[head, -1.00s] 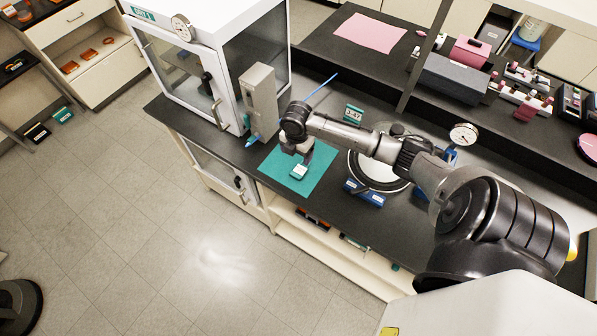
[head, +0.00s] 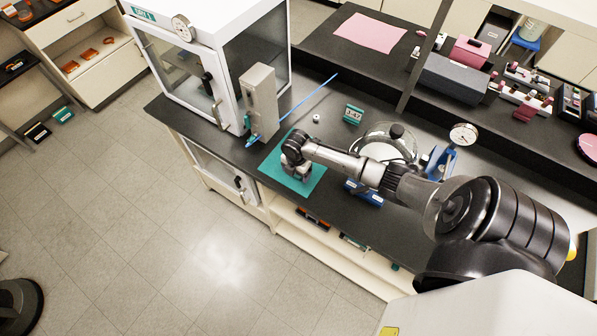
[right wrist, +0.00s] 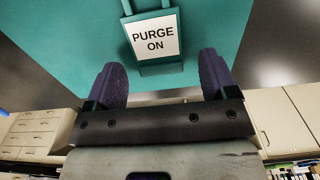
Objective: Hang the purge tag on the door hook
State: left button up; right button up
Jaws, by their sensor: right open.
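The purge tag (right wrist: 153,36) is a teal plate with a white "PURGE ON" label, lying on the teal mat (head: 314,180). In the right wrist view the tag lies just ahead of and between the fingertips of my open right gripper (right wrist: 162,76). In the head view my right gripper (head: 296,172) is low over the mat and hides the tag. The white glass-fronted cabinet (head: 173,66) has a dark fitting (head: 207,84) on its door; I cannot tell whether it is the hook. My left gripper is out of view.
A grey box-shaped column (head: 260,100) stands beside the cabinet, with a blue rod (head: 312,94) next to it. A teal sign (head: 353,115) and a round glass-covered plate (head: 388,145) stand on the dark bench.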

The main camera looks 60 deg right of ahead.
jog(key=shift+f, duration=0.3)
jog(key=c, duration=1)
jog(key=shift+r, duration=0.55)
notch_tip(320, 180, up, 3)
jog(key=shift+f, duration=0.1)
jog(key=s+d+r, duration=0.2)
jog(key=s+r, duration=0.5)
jog(key=s, duration=0.4)
jog(key=shift+s+d, duration=0.15)
jog(key=shift+d, duration=0.25)
